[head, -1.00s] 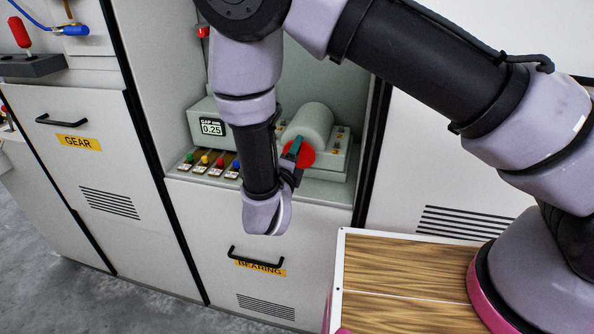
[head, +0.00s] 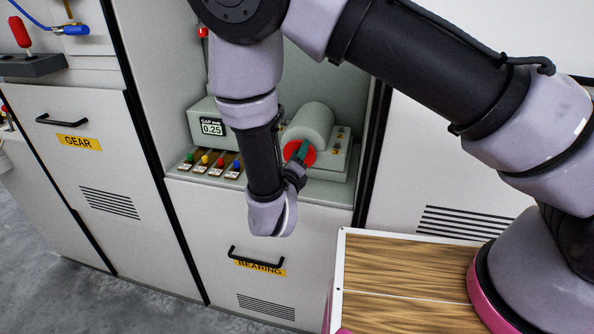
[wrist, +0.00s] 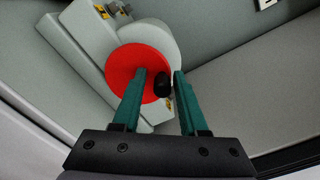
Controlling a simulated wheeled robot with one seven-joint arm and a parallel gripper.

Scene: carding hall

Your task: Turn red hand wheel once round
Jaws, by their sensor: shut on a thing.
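The red hand wheel (head: 290,149) is a red disc on the end of a pale grey roller unit in the cabinet recess. In the wrist view the wheel (wrist: 122,71) faces me, with a black knob (wrist: 162,83) near its right edge. My gripper (wrist: 160,76) has its two green fingers on either side of this knob and is shut on it. In the head view my gripper (head: 302,152) is in front of the wheel and covers part of it, hiding the knob.
A gauge box reading 0.25 (head: 211,127) stands left of the wheel. Several small coloured levers (head: 211,165) line the recess front. A wood-topped surface (head: 400,265) lies at right.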

